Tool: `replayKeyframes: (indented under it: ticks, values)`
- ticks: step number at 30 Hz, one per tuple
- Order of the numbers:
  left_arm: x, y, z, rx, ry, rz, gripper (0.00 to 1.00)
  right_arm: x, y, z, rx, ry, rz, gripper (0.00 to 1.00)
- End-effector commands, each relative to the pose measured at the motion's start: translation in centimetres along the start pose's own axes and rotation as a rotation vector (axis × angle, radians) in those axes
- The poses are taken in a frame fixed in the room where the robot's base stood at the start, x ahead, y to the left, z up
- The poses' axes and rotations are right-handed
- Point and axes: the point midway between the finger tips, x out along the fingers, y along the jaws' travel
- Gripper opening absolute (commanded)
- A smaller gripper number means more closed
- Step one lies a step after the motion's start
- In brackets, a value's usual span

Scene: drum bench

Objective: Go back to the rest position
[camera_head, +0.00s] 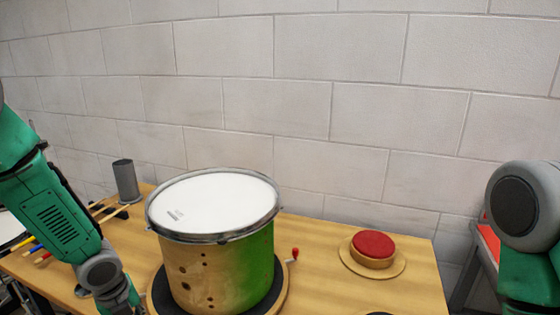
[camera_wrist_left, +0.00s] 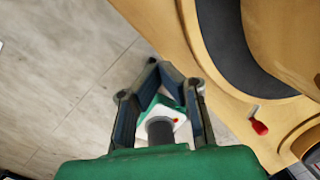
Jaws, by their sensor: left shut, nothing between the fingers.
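My left arm comes down along the left side of the head view, in front of the bench's near left part, left of the drum (camera_head: 215,205). My left gripper (camera_wrist_left: 160,66) shows in the left wrist view, its fingertips together and empty, over the grey floor beside the bench edge. Its fingers are not clearly seen in the head view. My right arm shows at the right edge of the head view; its gripper is out of sight. The drum has a white head, a metal rim and a yellow-green shell, and stands upright on a round black-topped base (camera_wrist_left: 235,45).
The wooden bench (camera_head: 415,270) holds a red push button (camera_head: 373,245) on a round wooden base at the right. A small red-knobbed crank (camera_head: 294,254) sticks out beside the drum. A grey cylinder (camera_head: 126,181) and drumsticks are at the left. A block wall stands behind.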

Motion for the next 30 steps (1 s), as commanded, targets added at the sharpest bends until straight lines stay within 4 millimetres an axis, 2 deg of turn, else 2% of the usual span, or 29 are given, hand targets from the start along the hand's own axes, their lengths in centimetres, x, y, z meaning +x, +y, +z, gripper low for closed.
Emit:
replayKeyframes:
  ticks: [1,3,6,9,12,15,19,23,30]
  values:
    - [2.8,0.6,-3.5,-0.141,0.051,0.003,0.00,1.4,0.0,0.1,0.000,0.000,0.000,0.00]
    - [5.6,1.4,-8.2,-0.412,0.112,0.006,0.00,2.6,0.0,0.2,0.001,0.000,0.000,0.00]
    - [8.8,3.1,-13.9,-0.818,0.168,0.035,0.00,4.2,0.0,0.2,0.001,-0.001,0.000,0.00]
    - [11.4,5.8,-18.6,-1.226,0.179,0.084,0.00,5.8,0.0,0.3,0.001,-0.001,0.001,0.00]
    - [13.3,8.8,-22.1,-1.603,0.139,0.127,0.00,7.1,0.0,0.4,0.001,-0.001,0.001,0.00]
    - [14.3,11.6,-24.4,-1.908,0.071,0.145,0.00,8.2,0.0,0.5,0.001,-0.001,0.001,0.00]
    - [14.7,14.2,-25.8,-2.161,-0.011,0.136,0.00,8.9,0.0,0.5,0.001,0.000,0.000,0.00]
    - [14.5,15.1,-26.3,-2.267,-0.054,0.120,0.00,9.1,-0.1,0.5,0.000,0.000,0.000,0.00]
    - [14.5,15.1,-26.3,-2.270,-0.055,0.119,0.00,9.1,-0.1,0.5,0.000,0.000,0.000,0.00]
